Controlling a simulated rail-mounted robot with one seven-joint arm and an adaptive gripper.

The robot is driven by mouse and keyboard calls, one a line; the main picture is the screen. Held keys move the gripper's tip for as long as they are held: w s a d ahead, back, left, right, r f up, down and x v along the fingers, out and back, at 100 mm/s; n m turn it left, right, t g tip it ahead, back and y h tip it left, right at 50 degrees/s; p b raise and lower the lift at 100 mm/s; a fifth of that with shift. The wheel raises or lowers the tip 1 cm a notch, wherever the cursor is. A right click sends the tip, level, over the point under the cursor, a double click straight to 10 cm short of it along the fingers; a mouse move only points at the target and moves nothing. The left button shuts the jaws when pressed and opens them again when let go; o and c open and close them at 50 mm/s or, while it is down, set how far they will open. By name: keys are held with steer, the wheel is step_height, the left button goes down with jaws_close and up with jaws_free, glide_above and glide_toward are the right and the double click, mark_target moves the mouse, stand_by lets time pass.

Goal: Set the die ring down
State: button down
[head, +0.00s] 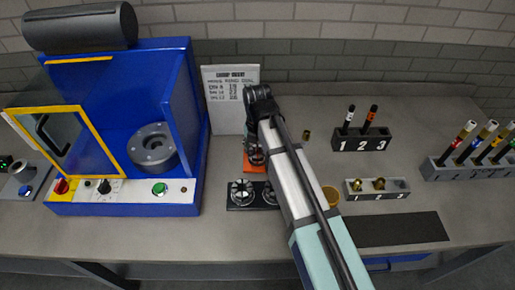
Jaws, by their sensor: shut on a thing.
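My gripper (254,146) points down at the middle of the bench, its end small and partly hidden by my arm. It is shut on a small dark grey round piece, which I take to be the die ring (257,157). The ring is over an orange pad (249,167); I cannot tell whether it touches the pad. Just in front of the pad is a black holder (233,206) with silvery spoked round pieces in it. One shows fully at the left (242,191); another is partly behind my arm.
A blue machine (120,208) with an open yellow-framed door (75,135) stands left. A printed sheet (225,80) leans behind. Numbered racks (362,145) (393,190) stand right, near a dark mat (400,230). A brass-coloured cup (331,195) is beside my arm.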

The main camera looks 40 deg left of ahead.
steer(key=shift+c, duration=1)
jaws_free()
steer(key=shift+f, duration=0.1)
step_height(320, 180, up, 12)
steer(key=b, duration=0.2)
steer(key=shift+b, duration=0.35)
